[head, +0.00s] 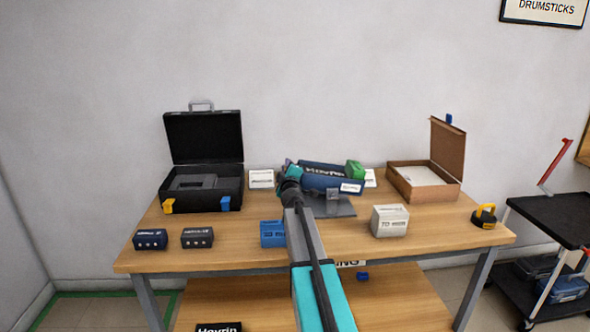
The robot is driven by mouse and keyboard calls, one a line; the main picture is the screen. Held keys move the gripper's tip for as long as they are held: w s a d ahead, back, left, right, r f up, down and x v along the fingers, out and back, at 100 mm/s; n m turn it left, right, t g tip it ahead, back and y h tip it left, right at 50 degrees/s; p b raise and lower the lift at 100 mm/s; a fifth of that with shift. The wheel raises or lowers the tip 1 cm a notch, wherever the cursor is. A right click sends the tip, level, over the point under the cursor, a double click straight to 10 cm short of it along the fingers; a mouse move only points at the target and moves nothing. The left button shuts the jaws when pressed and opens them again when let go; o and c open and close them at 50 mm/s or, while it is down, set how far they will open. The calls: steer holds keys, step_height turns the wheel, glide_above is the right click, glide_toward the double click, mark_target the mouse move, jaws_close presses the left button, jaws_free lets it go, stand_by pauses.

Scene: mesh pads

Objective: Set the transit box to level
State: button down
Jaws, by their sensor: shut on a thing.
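A black case (203,187) stands open at the left of the table, its lid upright against the wall side. It has a grey insert, and yellow and blue latches at its front. No label names the transit box, so I cannot tell for sure that this is it. My gripper (296,169) is at the table's middle, at the left end of a dark blue device (325,171) with upside-down white lettering and a green end. It appears shut on this device; my wrist hides the fingertips. A dark blue block with a white label (335,186) shows just below, above a grey stand (338,207).
A brown box (423,187) stands open at the right. Two small dark boxes (150,240) (197,238), a blue box (272,234), a grey-white box (390,221) and a yellow-black item (484,216) line the front. A black cart (552,222) stands right of the table.

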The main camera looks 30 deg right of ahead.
steer(key=shift+s+f+b, duration=0.1)
steer(key=shift+f+b, duration=0.55)
steer(key=shift+f, duration=0.35)
steer(key=c, duration=1.7)
jaws_free()
steer(key=shift+r, duration=0.15)
steer(key=shift+a, duration=0.15)
steer(key=shift+a+r, duration=0.1)
steer(key=shift+v, duration=3.7)
